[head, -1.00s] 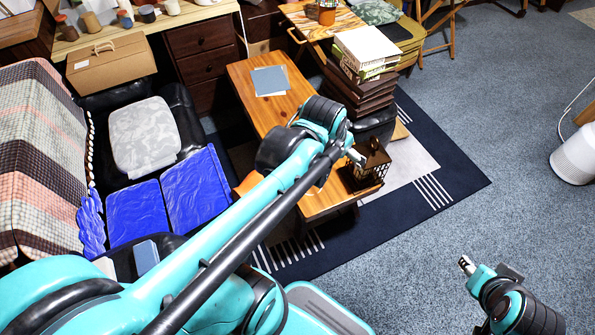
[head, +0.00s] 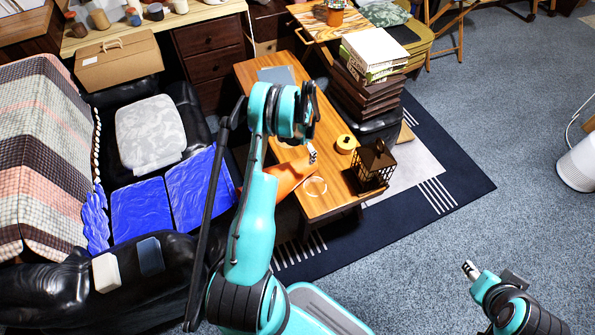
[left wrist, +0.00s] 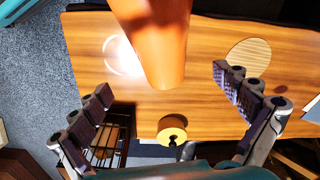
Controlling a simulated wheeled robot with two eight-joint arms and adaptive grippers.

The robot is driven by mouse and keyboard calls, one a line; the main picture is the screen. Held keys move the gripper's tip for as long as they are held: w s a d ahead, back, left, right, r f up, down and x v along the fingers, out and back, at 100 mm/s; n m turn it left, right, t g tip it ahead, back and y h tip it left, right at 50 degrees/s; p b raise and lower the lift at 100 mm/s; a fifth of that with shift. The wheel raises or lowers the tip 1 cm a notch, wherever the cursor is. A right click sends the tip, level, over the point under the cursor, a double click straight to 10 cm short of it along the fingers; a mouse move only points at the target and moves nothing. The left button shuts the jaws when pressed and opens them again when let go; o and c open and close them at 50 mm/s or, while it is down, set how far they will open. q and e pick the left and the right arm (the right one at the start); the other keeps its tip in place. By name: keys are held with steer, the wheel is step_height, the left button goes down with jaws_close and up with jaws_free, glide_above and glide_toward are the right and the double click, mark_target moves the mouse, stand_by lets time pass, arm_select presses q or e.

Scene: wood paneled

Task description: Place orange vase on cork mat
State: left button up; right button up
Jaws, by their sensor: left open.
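The orange vase (head: 287,180) shows at the left edge of the wooden table in the head view, partly behind my left arm. In the left wrist view the vase (left wrist: 155,40) reaches in from the top, its narrower end toward the fingers; I cannot tell whether it touches the table. My left gripper (head: 312,153) is open and empty, its fingers (left wrist: 162,92) spread to either side below the vase's end. The round, pale cork mat (left wrist: 248,58) lies flat on the table at right in that view; my arm appears to hide it in the head view. My right gripper (head: 468,268) is over the carpet at lower right; its jaws are unclear.
On the table (head: 325,205) stand a dark lantern (head: 373,165) and a small round yellow object (head: 345,143). A bright ring shows near the vase. Papers (head: 277,75) lie at the far end. Stacked books (head: 372,85) stand beside the table; a dark sofa is at left.

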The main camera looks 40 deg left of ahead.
mark_target(297, 163)
arm_select(q)
steer(key=f, duration=0.4)
steer(key=s+a+f+b, duration=0.1)
steer(key=f, duration=0.1)
steer(key=shift+a+f, duration=0.1)
steer(key=shift+f, duration=0.15)
steer(key=f+b, duration=0.1)
steer(key=f, duration=0.1)
steer(key=f+b, duration=0.1)
steer(key=f, duration=0.1)
steer(key=shift+s+d+f+b, duration=0.1)
steer(key=shift+d+f+b, duration=0.1)
steer(key=shift+b, duration=0.15)
steer(key=shift+f, duration=0.45)
steer(key=shift+r, duration=0.1)
steer(key=shift+c, duration=0.6)
steer(key=c, duration=1.5)
